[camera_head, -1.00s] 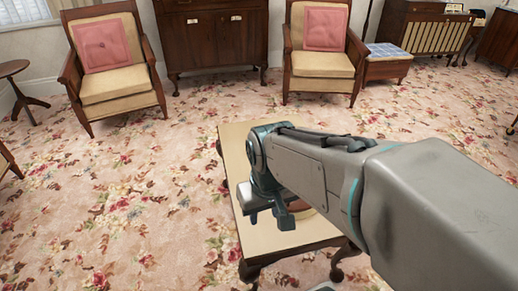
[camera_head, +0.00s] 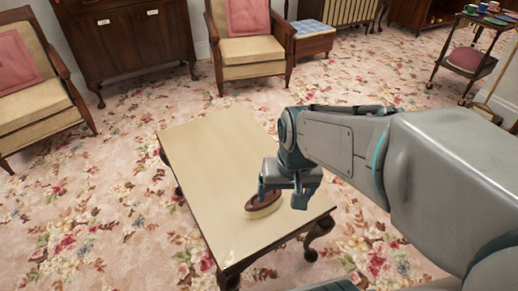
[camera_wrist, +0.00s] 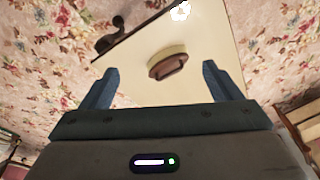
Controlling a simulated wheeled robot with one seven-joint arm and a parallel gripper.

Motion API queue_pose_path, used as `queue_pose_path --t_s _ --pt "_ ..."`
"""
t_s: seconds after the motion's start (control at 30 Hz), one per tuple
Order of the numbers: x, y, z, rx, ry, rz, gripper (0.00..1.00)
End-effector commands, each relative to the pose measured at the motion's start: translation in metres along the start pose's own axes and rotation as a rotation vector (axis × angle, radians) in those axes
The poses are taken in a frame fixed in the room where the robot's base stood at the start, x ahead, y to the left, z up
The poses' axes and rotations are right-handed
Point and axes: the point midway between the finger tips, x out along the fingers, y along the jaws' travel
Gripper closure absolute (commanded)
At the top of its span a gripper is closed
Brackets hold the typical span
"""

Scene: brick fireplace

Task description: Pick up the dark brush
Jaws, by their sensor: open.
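The dark brush (camera_head: 263,203) has a brown top and a pale bristle base. It lies on the cream tabletop (camera_head: 205,160) near the table's near edge. In the wrist view the brush (camera_wrist: 168,64) shows ahead of the fingers, between their lines and a little beyond the tips. My gripper (camera_head: 284,198) is open, with its two blue fingers spread, at the brush's right side in the head view. The gripper also shows in the wrist view (camera_wrist: 160,82) with nothing between its fingers. Its exact height above the table is hard to tell.
The table has dark curved legs (camera_head: 318,232) and stands on a floral carpet (camera_head: 95,190). Armchairs (camera_head: 248,50) and a dark cabinet (camera_head: 122,38) stand behind. A small trolley with cups (camera_head: 468,58) is at the far right. The rest of the tabletop is bare.

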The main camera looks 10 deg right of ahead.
Motion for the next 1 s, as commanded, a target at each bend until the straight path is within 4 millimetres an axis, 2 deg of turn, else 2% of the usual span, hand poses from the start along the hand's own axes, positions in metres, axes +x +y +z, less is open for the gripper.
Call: queue_pose_path --t_s 0.03,0.3,0.5,0.6,0.77,1.0 --pt "0.014 -0.004 -0.011 0.074 -0.008 -0.013 0.16" --pt "0.088 -0.012 -0.081 0.656 -0.014 -0.056 0.16" --pt "0.133 -0.01 -0.115 0.971 0.002 -0.053 0.16" --pt "0.144 -0.009 -0.122 1.055 0.008 -0.051 0.16" --pt "0.165 -0.008 -0.127 1.098 0.012 -0.049 0.16" --pt "0.213 -0.01 -0.128 1.097 0.012 -0.05 0.16"
